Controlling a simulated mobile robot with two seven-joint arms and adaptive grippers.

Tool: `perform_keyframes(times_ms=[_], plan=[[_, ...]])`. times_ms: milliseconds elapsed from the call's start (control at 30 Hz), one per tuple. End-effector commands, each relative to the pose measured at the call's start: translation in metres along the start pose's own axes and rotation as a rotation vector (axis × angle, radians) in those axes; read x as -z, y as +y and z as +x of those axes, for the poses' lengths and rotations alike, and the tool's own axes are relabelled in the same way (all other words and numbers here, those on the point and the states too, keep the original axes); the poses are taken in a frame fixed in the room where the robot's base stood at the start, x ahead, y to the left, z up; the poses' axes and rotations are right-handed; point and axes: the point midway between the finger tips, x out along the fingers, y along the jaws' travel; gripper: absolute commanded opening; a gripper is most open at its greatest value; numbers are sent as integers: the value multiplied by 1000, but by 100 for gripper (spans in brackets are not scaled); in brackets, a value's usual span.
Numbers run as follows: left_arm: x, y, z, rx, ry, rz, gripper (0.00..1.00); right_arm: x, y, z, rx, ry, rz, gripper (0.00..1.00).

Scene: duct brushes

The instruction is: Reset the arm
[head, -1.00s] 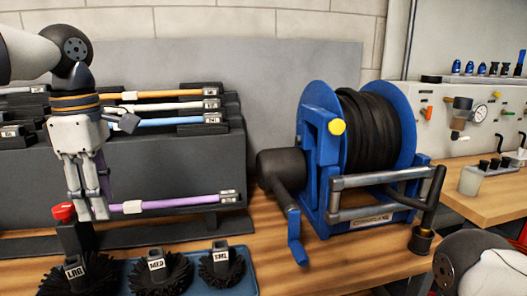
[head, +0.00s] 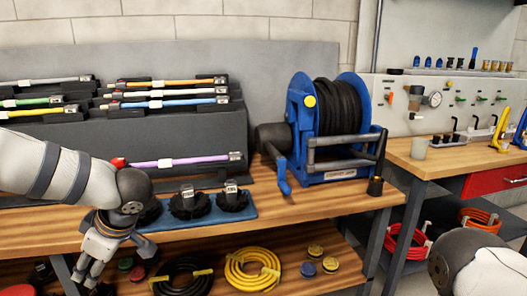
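My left gripper (head: 84,279) hangs at the lower left, in front of the bench's front edge. Its fingers point down and slightly left, with a small gap between them and nothing visible held. My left arm comes in from the left and hides part of the bench and brushes. A link of my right arm shows at the lower right; my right gripper is out of view.
The bench (head: 330,205) carries a rod rack (head: 200,133), a tray of black brushes (head: 250,212) and a blue hose reel (head: 300,130). A yellow hose coil (head: 253,270) and a black one (head: 182,280) lie on the lower shelf.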

Motion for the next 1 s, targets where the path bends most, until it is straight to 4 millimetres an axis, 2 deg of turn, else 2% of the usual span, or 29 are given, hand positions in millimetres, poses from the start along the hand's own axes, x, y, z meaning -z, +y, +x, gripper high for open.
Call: perform_keyframes(times_ms=[33, 100, 167, 200, 267, 300, 367, 400, 500, 600, 700, 800, 1000], plan=[[-22, -12, 32, -57, 74, 135, 39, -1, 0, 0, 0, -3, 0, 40], [-60, -31, 69, -175, 120, 351, 39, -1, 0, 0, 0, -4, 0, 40], [-96, -57, 93, -257, 97, 538, 39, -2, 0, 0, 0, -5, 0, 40], [-120, -79, 106, -297, 60, 656, 39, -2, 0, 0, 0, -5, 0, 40], [-152, -118, 119, -337, -19, 816, 39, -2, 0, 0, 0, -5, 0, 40], [-170, -147, 125, -351, -82, 914, 39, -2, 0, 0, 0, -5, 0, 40], [-193, -194, 130, -356, -188, 1050, 39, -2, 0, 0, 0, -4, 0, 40], [-205, -227, 131, -351, -263, 1133, 39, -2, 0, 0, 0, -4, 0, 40], [-221, -306, 124, -313, -450, 1305, 39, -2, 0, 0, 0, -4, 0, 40], [-224, -368, 111, -263, -604, 1421, 39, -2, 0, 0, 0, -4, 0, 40], [-221, -405, 100, -225, -701, 1487, 39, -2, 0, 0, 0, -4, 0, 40], [-219, -420, 95, -210, -744, 1512, 39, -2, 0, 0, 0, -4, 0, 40], [-219, -421, 94, -210, -748, 1514, 39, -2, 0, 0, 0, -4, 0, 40]])
